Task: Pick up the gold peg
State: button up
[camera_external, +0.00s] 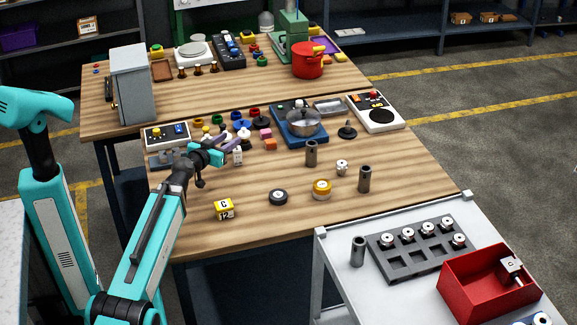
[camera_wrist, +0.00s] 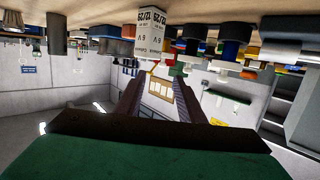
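No peg can be named as the gold peg with certainty. A short gold-yellow cylinder with a pale top (camera_external: 322,189) stands on the near wooden table, right of my gripper. A small yellow piece (camera_external: 206,130) is among the coloured pieces behind my gripper. My gripper (camera_external: 225,148) is low over the table's left part, pointing right. In the wrist view its two dark fingers (camera_wrist: 158,88) are apart with nothing held between them. A white printed block (camera_external: 238,156) stands just beyond the fingertips; it also shows in the upside-down wrist view (camera_wrist: 152,32).
A grey cart with a red bin (camera_external: 470,272) is at right. The front table middle is mostly clear.

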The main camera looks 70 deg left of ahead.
aim_at(244, 128)
jog(key=p, duration=0.2)
jog(key=shift+a+p, duration=0.15)
jog(key=shift+p, duration=0.2)
jog(key=shift+w+a+f, duration=0.1)
jog(key=shift+w+a, duration=0.05)
jog(key=shift+a, duration=0.05)
jog(key=shift+p+x, duration=0.6)
jog(key=shift+x, duration=2.1)
jog(key=shift+f, duration=0.1)
jog(key=shift+r+p+x, duration=0.15)
jog(key=shift+p+x, duration=0.3)
jog(key=shift+x, duration=0.35)
jog(key=shift+r+p+x, duration=0.15)
jog(key=shift+p+x, duration=0.25)
jog(key=shift+x, duration=1.4)
jog(key=shift+a+f, duration=0.1)
grip_shut()
